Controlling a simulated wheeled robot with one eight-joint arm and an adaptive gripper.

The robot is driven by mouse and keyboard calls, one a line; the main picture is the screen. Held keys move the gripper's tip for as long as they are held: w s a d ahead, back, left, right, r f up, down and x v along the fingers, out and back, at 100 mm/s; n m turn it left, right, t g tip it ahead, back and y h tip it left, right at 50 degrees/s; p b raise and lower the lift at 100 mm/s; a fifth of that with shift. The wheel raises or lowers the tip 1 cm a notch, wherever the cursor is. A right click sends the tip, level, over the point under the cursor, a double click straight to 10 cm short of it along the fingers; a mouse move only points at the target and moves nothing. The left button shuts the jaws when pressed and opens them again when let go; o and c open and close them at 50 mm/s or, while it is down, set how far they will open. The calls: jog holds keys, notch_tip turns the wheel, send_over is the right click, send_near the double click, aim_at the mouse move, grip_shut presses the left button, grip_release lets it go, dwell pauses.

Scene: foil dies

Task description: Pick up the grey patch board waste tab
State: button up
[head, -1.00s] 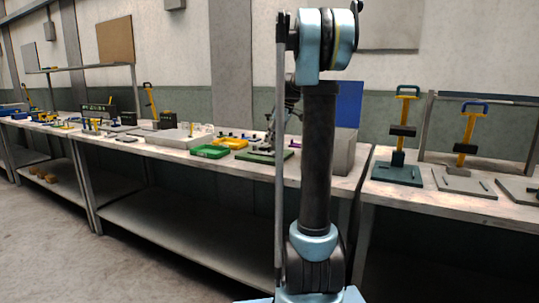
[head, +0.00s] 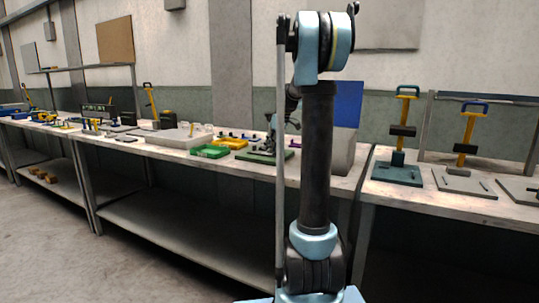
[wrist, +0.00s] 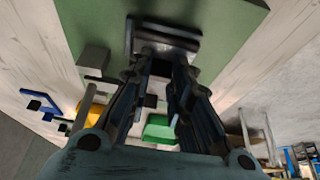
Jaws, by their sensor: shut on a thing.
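My gripper (wrist: 158,68) points at a green board in the wrist view (wrist: 225,30). Its two fingers come together at a grey tab (wrist: 166,44) near the top of that view and are shut on it. The fingertips partly cover the tab, and I cannot tell whether it touches the board. In the head view my gripper (head: 268,147) is low over the green board (head: 284,155) on the bench, left of my arm column. The tab is too small to make out there.
A second grey block (wrist: 94,60) stands at the board's edge. A green tray (head: 209,152) and a yellow tray (head: 232,143) lie left of the board. A grey box (head: 343,150) stands to the right. Lever presses (head: 398,160) stand on the right bench.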

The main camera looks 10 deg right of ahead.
notch_tip(320, 180, up, 17)
dwell(1.5)
dwell(0.4)
